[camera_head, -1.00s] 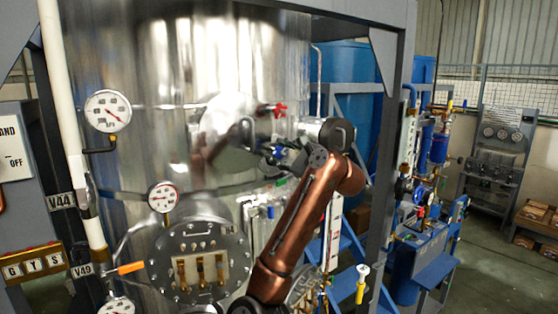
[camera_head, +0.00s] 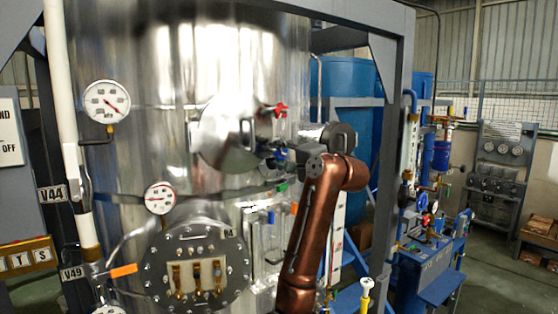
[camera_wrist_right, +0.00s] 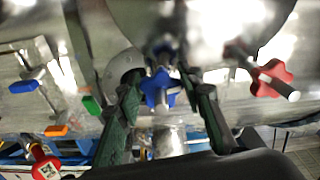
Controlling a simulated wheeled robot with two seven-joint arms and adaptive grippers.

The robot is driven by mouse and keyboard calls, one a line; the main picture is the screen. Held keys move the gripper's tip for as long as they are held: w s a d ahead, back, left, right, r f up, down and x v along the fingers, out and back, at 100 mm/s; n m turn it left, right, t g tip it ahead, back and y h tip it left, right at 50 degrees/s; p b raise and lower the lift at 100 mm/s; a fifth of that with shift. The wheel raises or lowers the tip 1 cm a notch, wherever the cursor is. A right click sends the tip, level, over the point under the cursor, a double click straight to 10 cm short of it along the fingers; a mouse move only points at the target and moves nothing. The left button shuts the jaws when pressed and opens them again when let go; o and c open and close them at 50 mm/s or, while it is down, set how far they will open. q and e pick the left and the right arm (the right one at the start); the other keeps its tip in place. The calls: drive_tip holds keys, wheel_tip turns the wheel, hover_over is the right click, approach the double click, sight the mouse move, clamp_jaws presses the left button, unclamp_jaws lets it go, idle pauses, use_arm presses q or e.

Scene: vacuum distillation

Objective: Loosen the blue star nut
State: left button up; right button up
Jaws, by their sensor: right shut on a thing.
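The blue star nut (camera_wrist_right: 160,88) sits on a threaded post in front of the shiny metal vessel. It shows small in the head view (camera_head: 281,153), partly covered by my gripper. My right gripper (camera_wrist_right: 167,85) has one dark finger on each side of the nut and is shut on it; the exact contact points are hard to see. In the head view my right gripper (camera_head: 283,155) reaches the nut from the right, at the end of my copper-coloured arm. My left gripper is not in view.
A red star nut (camera_wrist_right: 271,78) stands right of the blue one in the wrist view. Green (camera_wrist_right: 91,105) and orange (camera_wrist_right: 56,130) handles lie to the left. A pressure gauge (camera_head: 106,101) and a bolted round flange (camera_head: 197,268) are on the vessel. A grey frame post (camera_head: 393,150) stands at right.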

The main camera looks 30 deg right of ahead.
drive_tip(key=n, duration=0.2)
drive_tip(key=n+b, duration=0.1)
drive_tip(key=shift+w+f+n, duration=0.1)
drive_tip(key=shift+f+n, duration=0.3)
drive_tip(key=n+b, duration=0.1)
drive_tip(key=n, duration=0.2)
drive_tip(key=shift+d+f+n, duration=0.1)
drive_tip(key=shift+n, duration=0.2)
drive_tip(key=n, duration=0.3)
drive_tip(key=shift+d+n, duration=0.1)
drive_tip(key=shift+n, duration=0.2)
drive_tip(key=n, duration=0.3)
drive_tip(key=shift+n, duration=0.3)
drive_tip(key=n+p, duration=0.1)
drive_tip(key=n, duration=0.2)
drive_tip(key=shift+d+n+p, duration=0.15)
drive_tip(key=shift+n+p, duration=0.15)
drive_tip(key=n+p, duration=0.1)
drive_tip(key=n, duration=0.2)
drive_tip(key=shift+n+p, duration=0.35)
drive_tip(key=shift+n, duration=0.05)
drive_tip(key=n+p, duration=0.1)
drive_tip(key=n, duration=0.1)
drive_tip(key=n+p, duration=0.1)
drive_tip(key=n, duration=0.1)
drive_tip(key=shift+d+r+p, duration=0.1)
drive_tip(key=shift+r+p, duration=0.1)
drive_tip(key=shift+p, duration=0.2)
drive_tip(key=shift+n+p, duration=1)
drive_tip(key=shift+n, duration=0.6)
